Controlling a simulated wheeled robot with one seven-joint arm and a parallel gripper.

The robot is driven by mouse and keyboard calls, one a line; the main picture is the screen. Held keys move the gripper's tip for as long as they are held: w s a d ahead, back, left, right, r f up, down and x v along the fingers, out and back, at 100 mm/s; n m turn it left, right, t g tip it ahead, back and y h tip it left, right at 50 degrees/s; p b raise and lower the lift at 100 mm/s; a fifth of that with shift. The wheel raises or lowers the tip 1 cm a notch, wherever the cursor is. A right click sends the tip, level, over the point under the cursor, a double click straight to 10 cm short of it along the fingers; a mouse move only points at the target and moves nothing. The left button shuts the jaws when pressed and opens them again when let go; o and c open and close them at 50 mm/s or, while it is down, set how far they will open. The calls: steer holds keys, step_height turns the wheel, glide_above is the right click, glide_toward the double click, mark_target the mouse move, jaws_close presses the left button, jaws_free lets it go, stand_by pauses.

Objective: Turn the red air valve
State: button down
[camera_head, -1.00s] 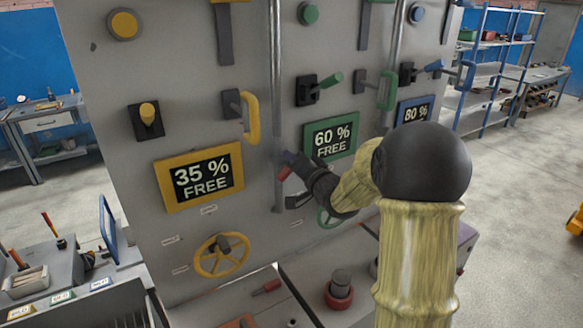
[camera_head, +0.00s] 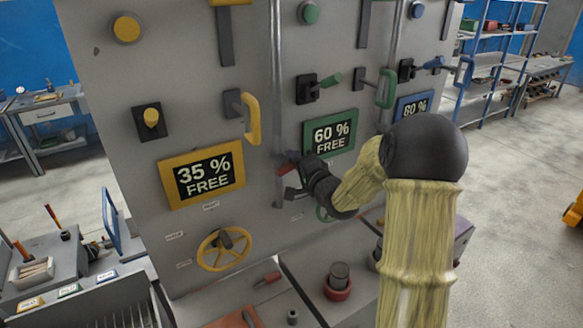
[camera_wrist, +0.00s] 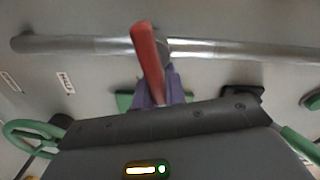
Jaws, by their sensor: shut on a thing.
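The red air valve is a small red lever (camera_wrist: 148,60) on the grey vertical pipe (camera_wrist: 100,45). It shows in the wrist view in front of the pipe, and a small red bit of it (camera_head: 284,171) shows in the head view. My gripper (camera_head: 291,174) is at the pipe, between the yellow and green signs. In the wrist view, the purple fingertips (camera_wrist: 162,88) of my gripper are shut on the near end of the lever. My gripper hides part of the lever in the head view.
The yellow "35 % FREE" sign (camera_head: 202,173) is left of my gripper and the green "60 % FREE" sign (camera_head: 330,138) is right. A yellow handwheel (camera_head: 224,249) is below left; a green handwheel (camera_wrist: 32,138) is near. A red-based knob (camera_head: 338,283) stands on the ledge below.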

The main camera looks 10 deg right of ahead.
steer(key=shift+f+m+p, duration=0.2)
steer(key=shift+m+p, duration=0.5)
steer(key=shift+m, duration=0.4)
steer(key=shift+f+m, duration=0.2)
steer(key=shift+m, duration=0.1)
steer(key=c, duration=1.4)
jaws_free()
steer(key=shift+c, duration=0.2)
steer(key=b+v, duration=0.6)
steer(key=v, duration=1.1)
steer(key=shift+s, duration=0.2)
